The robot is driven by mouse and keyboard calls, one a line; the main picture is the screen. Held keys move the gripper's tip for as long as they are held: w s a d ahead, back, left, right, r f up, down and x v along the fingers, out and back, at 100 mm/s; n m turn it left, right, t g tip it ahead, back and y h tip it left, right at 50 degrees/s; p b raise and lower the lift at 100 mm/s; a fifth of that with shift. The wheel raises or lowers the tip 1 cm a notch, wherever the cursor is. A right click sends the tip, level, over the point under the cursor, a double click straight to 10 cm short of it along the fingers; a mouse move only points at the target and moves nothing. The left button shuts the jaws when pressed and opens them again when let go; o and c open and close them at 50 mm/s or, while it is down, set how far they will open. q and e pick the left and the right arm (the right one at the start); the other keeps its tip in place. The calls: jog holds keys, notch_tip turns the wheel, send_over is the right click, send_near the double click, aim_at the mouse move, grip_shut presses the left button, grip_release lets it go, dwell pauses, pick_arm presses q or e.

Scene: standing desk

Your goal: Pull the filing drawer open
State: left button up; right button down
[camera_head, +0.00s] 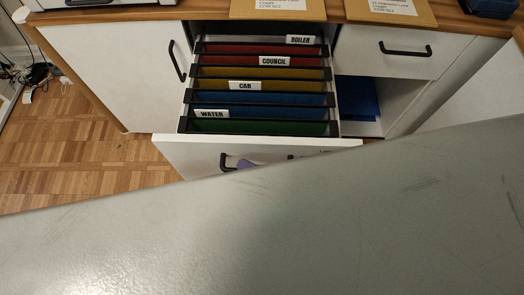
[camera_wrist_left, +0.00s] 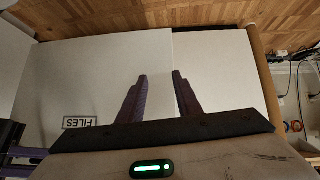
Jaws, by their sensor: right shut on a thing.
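The filing drawer (camera_head: 185,152) is pulled out in the head view, with its open top showing coloured hanging folders. Its white front also shows in the left wrist view (camera_wrist_left: 95,75), with an upside-down FILES label. The black drawer handle (camera_head: 224,161) is on the front. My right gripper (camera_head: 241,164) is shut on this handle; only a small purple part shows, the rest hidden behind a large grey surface. Part of it shows at the left wrist view's lower left edge. My left gripper (camera_wrist_left: 160,75) is open and empty, its fingers apart before the white fronts.
A white cabinet door (camera_head: 105,75) is left of the drawer. At right are a closed small drawer (camera_head: 385,62) and an open shelf with a blue object (camera_head: 357,97). Envelopes (camera_head: 278,8) lie on the wooden top. Cables (camera_head: 30,72) lie at far left. The grey surface blocks the lower view.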

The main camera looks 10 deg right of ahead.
jog(key=shift+s, duration=0.4)
jog(key=c, duration=1.8)
grip_release()
jog(key=shift+c, duration=0.2)
jog(key=v, duration=1)
jog(key=shift+s, duration=0.15)
